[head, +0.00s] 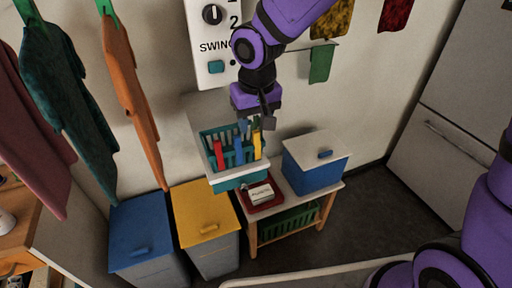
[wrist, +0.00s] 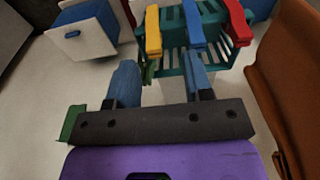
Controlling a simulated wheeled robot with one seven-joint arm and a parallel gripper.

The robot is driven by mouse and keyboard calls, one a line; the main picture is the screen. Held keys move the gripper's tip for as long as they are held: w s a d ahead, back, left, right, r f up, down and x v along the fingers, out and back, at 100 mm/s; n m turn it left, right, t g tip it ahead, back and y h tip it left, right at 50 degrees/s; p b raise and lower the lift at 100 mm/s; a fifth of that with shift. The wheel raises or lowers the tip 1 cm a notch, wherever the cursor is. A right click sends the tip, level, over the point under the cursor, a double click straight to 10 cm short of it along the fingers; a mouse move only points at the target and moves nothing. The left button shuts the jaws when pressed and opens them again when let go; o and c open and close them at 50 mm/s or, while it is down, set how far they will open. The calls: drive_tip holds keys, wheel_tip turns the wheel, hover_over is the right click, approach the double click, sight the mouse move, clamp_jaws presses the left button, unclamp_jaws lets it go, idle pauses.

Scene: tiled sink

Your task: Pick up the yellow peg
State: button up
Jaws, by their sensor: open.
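The yellow peg (head: 257,145) stands at the right end of a row of pegs in a teal basket (head: 228,184). In the wrist view the yellow peg (wrist: 153,32) is at the left of the row, just beyond my gripper's fingers. My gripper (head: 256,122) is above the basket near the yellow peg. In the wrist view my gripper (wrist: 163,82) has its two blue fingers apart with nothing between them. I cannot tell from these views how far the fingertips are from the peg.
A blue peg (wrist: 193,24) and a red peg (wrist: 238,22) stand beside the yellow one. A blue box with a white lid (head: 315,175) is right of the basket on a small table. A panel (head: 213,45) is on the wall behind. An orange garment (head: 135,95) hangs left.

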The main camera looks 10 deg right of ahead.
sight(256, 132)
drive_tip(key=shift+w+d+f, duration=0.1)
drive_tip(key=shift+w+f, duration=0.15)
drive_tip(key=shift+f, duration=1)
drive_tip(key=shift+w+d+f, duration=0.1)
drive_tip(key=shift+w+f, duration=0.1)
drive_tip(key=shift+f, duration=1.05)
clamp_jaws()
